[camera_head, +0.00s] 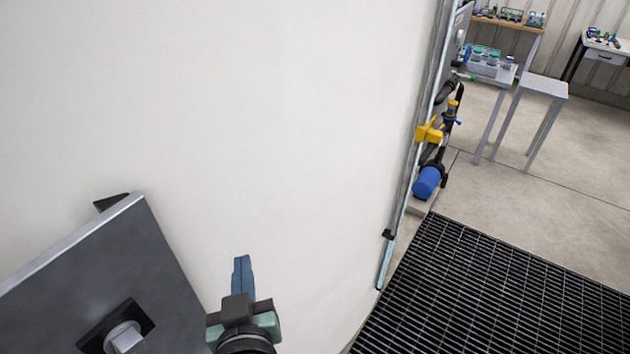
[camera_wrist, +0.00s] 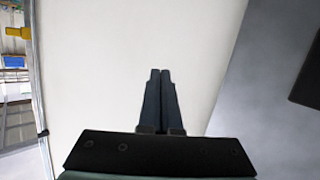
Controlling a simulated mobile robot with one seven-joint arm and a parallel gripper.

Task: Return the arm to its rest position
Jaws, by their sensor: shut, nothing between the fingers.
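My gripper (camera_head: 242,262) is at the lower middle of the head view, with its blue-grey fingers pointing up in the picture in front of a large white curved surface (camera_head: 250,110). In the wrist view the two fingers (camera_wrist: 160,75) lie side by side and closed, with nothing between them. The white surface also fills the middle of the wrist view (camera_wrist: 110,60). I cannot tell how far the fingertips are from it.
A dark grey panel (camera_head: 110,270) with a square bolt stands left of my gripper. Right of the white surface are a metal rail (camera_head: 405,180), a yellow fitting (camera_head: 429,132), a blue cylinder (camera_head: 427,182) and a black floor grating (camera_head: 500,290). Tables stand at the back right.

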